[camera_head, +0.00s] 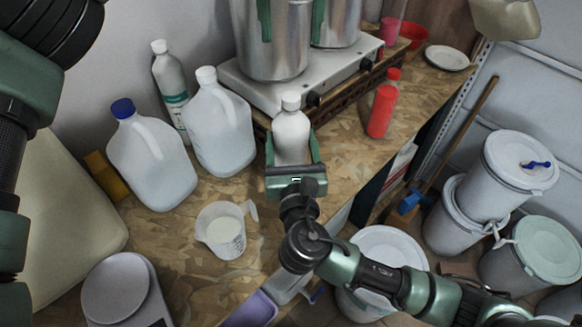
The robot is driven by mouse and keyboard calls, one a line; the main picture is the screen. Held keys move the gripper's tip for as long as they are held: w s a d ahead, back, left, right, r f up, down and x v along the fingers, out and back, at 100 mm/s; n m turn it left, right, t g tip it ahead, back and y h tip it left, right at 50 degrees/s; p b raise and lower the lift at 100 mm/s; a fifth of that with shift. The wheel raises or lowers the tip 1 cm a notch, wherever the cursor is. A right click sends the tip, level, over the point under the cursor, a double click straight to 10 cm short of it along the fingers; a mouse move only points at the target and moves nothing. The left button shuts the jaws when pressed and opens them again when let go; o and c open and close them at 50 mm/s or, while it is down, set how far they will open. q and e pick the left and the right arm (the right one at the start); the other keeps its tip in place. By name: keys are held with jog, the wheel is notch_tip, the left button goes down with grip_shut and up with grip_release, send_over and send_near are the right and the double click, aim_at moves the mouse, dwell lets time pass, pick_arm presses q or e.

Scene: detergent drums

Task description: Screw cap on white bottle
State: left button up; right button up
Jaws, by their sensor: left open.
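A small white bottle (292,138) stands upright on the wooden worktop, in front of the hot plate. A white cap (291,100) shows at the top of its neck; I cannot tell how tightly it sits.
Behind are a hot plate (243,88) with steel pots and a red bottle (383,104). To the left stand jugs with a blue cap (122,108) and a white cap (206,74). A measuring cup (222,233) is in front. White drums (513,160) stand lower right.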

aim_at(293, 157)
jog(key=o, duration=0.4)
jog(key=shift+o, duration=0.2)
jog(key=s, duration=0.2)
jog(key=s+b, duration=0.1)
jog(key=s, duration=0.1)
jog(key=s+b, duration=0.1)
jog(key=s, duration=0.2)
jog(key=shift+d+f, duration=0.15)
jog(key=shift+d, duration=0.15)
jog(key=shift+s, duration=0.35)
jog(key=shift+c, duration=1.1)
